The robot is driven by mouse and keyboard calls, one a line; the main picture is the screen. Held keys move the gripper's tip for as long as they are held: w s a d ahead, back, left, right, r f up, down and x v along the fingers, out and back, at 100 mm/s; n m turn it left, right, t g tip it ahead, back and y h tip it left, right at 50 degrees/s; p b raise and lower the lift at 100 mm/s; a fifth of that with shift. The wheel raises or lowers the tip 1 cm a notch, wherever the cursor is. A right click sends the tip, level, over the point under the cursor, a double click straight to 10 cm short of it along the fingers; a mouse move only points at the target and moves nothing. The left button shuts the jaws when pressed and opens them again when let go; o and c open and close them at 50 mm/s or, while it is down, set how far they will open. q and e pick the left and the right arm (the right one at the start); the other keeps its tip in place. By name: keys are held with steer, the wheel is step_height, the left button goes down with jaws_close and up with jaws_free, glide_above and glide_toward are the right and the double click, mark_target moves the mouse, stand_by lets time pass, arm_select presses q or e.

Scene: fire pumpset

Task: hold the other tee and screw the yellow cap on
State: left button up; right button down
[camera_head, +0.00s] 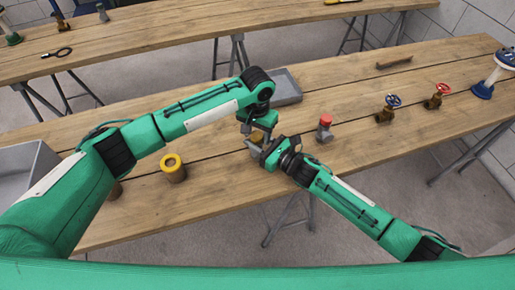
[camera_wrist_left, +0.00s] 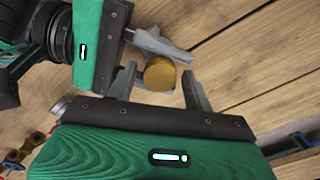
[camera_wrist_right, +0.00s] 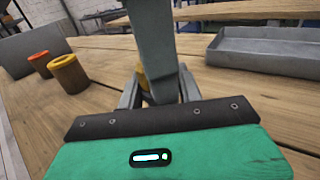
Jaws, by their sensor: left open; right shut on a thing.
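The yellow cap (camera_head: 257,137) is at the bench's middle, between my two grippers. In the left wrist view the round yellow cap (camera_wrist_left: 159,73) lies between the spread fingers of my left gripper (camera_wrist_left: 160,88), which is open and comes from above. My right gripper (camera_head: 262,152) is shut low beside it, on what looks like the grey tee under the cap. The tee is mostly hidden by fingers. In the right wrist view a sliver of yellow (camera_wrist_right: 143,80) shows behind a grey upright part. Whether the cap is seated cannot be told.
A red-capped tee (camera_head: 325,130) stands right of my grippers. A yellow-rimmed cup (camera_head: 173,168) stands to the left. A grey tray (camera_head: 288,90) lies behind. Blue-handled (camera_head: 388,108) and red-handled (camera_head: 436,97) valves stand farther right. The front middle of the bench is clear.

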arm_select(q)
steer(key=c, duration=1)
steer(key=shift+m, duration=1.7)
steer(key=o, duration=1.1)
steer(key=shift+r, duration=2.3)
steer(key=shift+c, duration=0.5)
